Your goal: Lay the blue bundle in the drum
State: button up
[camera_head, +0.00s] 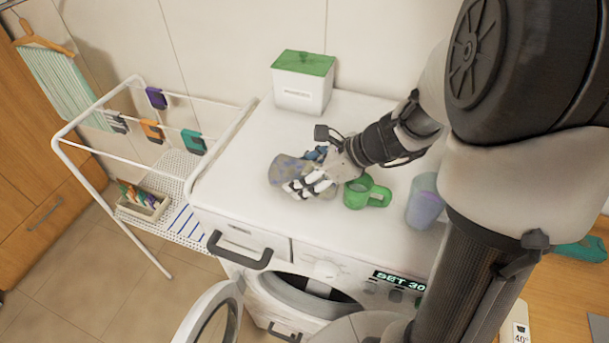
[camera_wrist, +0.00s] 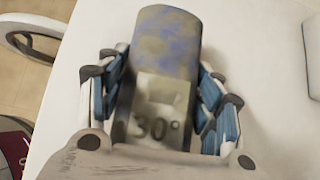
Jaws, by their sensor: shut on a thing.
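The blue bundle (camera_head: 285,168) is a rolled cloth mottled blue and grey-beige. In the wrist view the bundle (camera_wrist: 167,40) has a pale label reading 30°. My gripper (camera_head: 312,178) is shut on it, with one finger on each side of the roll. It is at the washing machine's white top; I cannot tell whether the bundle touches that surface. The drum (camera_head: 315,288) shows as a dark round opening in the machine's front, partly hidden by my arm. The round door (camera_head: 213,318) stands open to the left.
A green mug (camera_head: 366,192) stands close right of my gripper, with a lavender cup (camera_head: 423,200) farther right. A white box with a green lid (camera_head: 303,82) is behind. A drying rack (camera_head: 150,130) with pegs is left. The display (camera_head: 400,281) reads SET 30.

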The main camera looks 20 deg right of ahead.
jog(key=c, duration=0.5)
jog(key=shift+r, duration=0.1)
